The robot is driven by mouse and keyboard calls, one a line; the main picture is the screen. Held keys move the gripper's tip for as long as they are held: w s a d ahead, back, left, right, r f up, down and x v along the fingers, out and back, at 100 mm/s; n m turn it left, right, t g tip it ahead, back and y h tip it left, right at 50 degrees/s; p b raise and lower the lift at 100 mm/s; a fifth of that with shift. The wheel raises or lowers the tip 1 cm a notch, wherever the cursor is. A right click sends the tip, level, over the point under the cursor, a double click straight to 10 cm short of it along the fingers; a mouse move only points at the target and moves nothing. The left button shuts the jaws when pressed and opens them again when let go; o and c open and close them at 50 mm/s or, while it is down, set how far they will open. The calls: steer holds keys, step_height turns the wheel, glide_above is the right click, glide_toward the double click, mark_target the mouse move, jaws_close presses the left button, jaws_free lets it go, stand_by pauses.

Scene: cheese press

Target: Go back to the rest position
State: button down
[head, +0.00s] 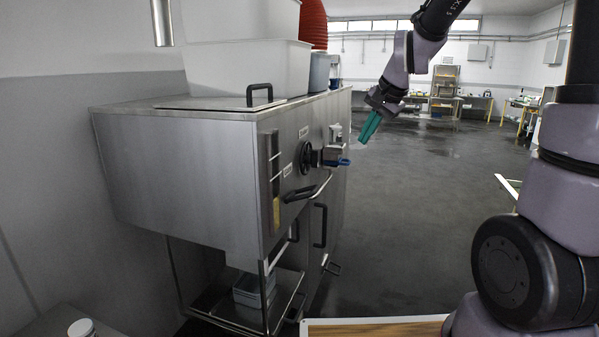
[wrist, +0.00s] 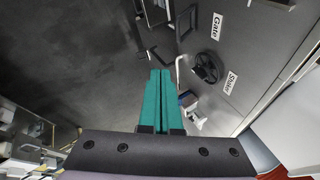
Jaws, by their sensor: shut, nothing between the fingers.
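My gripper (head: 369,127) has teal fingers and hangs in the air to the right of the steel machine's front, in the head view. It points down and a little left, apart from the machine. In the wrist view its two teal fingers (wrist: 161,100) lie side by side, shut with nothing between them. The steel cheese press machine (head: 190,170) fills the left of the head view. Its front carries a black handwheel (head: 306,157) and a valve with a blue handle (head: 337,162). The handwheel also shows in the wrist view (wrist: 207,68).
White tubs (head: 245,68) and a red ribbed object (head: 314,24) stand on the machine. A lower tray holds a grey-blue box (head: 254,289). Black door handles (head: 320,225) stick out from the front. Open dark floor (head: 430,200) lies to the right, with benches far back.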

steer(key=s+d+r+n+t, duration=0.1)
steer(key=s+d+r, duration=0.3)
steer(key=s, duration=0.6)
steer(key=s+d+r+n+h, duration=0.1)
steer(key=s+r, duration=0.4)
steer(key=s, duration=0.6)
steer(key=d+n, duration=0.1)
steer(key=d, duration=0.1)
steer(key=shift+s+d+n+t, duration=0.15)
steer(key=shift+d+n+t, duration=0.2)
steer(key=shift+n+t, duration=0.05)
